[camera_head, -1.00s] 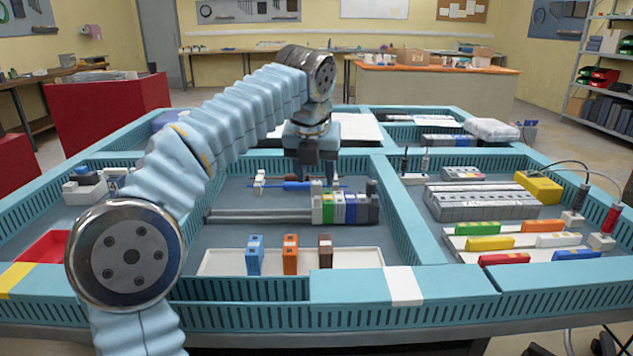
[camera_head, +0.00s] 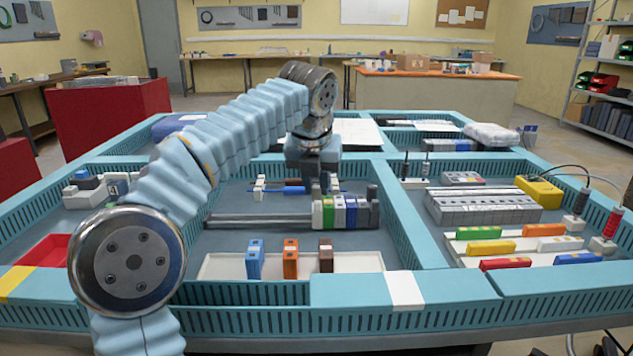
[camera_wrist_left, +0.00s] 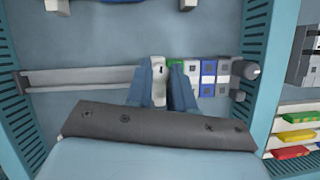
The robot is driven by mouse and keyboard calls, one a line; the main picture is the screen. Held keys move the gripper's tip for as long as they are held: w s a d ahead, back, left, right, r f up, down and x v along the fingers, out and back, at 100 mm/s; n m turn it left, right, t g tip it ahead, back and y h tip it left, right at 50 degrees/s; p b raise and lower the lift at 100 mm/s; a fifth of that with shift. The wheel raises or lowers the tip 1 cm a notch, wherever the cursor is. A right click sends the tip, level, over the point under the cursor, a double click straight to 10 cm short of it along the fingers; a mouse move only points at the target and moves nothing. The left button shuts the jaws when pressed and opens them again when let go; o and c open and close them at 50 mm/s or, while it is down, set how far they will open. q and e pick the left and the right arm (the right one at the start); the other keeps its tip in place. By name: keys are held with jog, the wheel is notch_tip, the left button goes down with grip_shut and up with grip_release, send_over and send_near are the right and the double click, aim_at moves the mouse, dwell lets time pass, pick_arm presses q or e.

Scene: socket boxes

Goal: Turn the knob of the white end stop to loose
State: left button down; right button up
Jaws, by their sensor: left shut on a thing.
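The white end stop (camera_head: 316,214) sits at the left end of a row of coloured terminal blocks (camera_head: 348,212) on the metal rail (camera_head: 262,221). My left gripper (camera_head: 325,190) reaches down over it from behind. In the left wrist view, the two blue fingers of my left gripper (camera_wrist_left: 163,92) stand on either side of the white end stop (camera_wrist_left: 158,68), shut on it. The knob itself is too small and covered to make out, so its setting cannot be told. My right gripper is not in view.
Blue, orange and brown blocks stand on a white tray (camera_head: 216,267) in front of the rail. A blue-handled tool (camera_head: 291,189) lies behind the rail. Slotted blue walls (camera_head: 411,230) border the compartment. The rail's left stretch is free.

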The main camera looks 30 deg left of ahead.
pick_arm(q)
jog(key=shift+d+r+n+p, duration=0.1)
jog(key=shift+r+n+p, duration=0.05)
jog(key=shift+n+p, duration=0.55)
jog(key=shift+n+g+y, duration=0.3)
jog(key=shift+n+y, duration=0.2)
jog(key=shift+n, duration=0.4)
jog(key=n+g+y, duration=0.1)
jog(key=n, duration=0.4)
jog(key=shift+w+d, duration=0.15)
jog(key=shift+w+n+g+y, duration=0.1)
jog(key=shift+n+g+y, duration=0.25)
jog(key=shift+n, duration=0.65)
jog(key=shift+n+g+y, duration=0.15)
jog(key=shift+n+g, duration=0.4)
jog(key=shift+n, duration=0.45)
jog(key=c, duration=1)
grip_release()
